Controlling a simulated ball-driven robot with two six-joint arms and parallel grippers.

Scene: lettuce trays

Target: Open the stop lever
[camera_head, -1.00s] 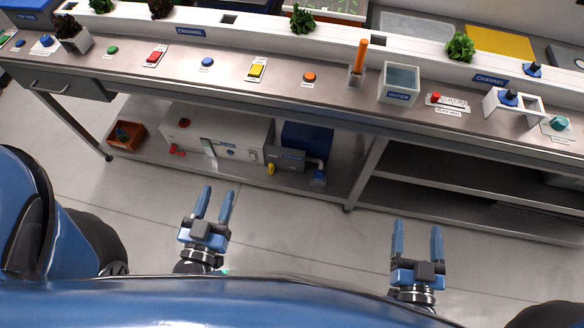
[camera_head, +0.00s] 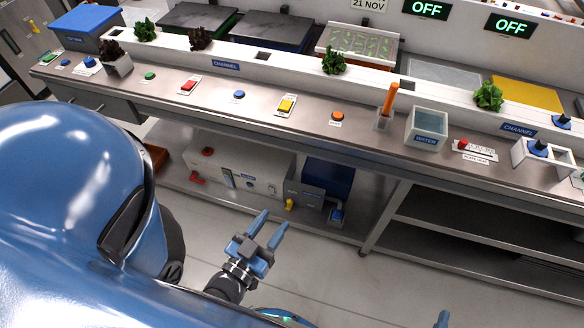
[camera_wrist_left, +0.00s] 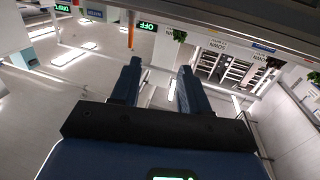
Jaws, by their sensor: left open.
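Which part is the stop lever I cannot tell. On the shelf under the counter stands a white unit (camera_head: 262,172) with a red handle (camera_head: 197,179) at its lower left. Beside it is a grey box (camera_head: 303,192) with a small yellow part (camera_head: 290,204) and a pipe with a blue fitting (camera_head: 336,216). My left gripper (camera_head: 270,222) is open and empty, in front of and below the grey box, apart from it. Its spread fingers also show in the left wrist view (camera_wrist_left: 158,78). Only a fingertip of my right gripper (camera_head: 442,319) shows at the bottom edge.
The steel counter (camera_head: 320,125) above the shelf carries coloured buttons, lettuce plants and a water container (camera_head: 426,126). An orange crate (camera_head: 155,157) is at the shelf's left end. Empty shelves (camera_head: 470,225) are at right. The floor in front is clear.

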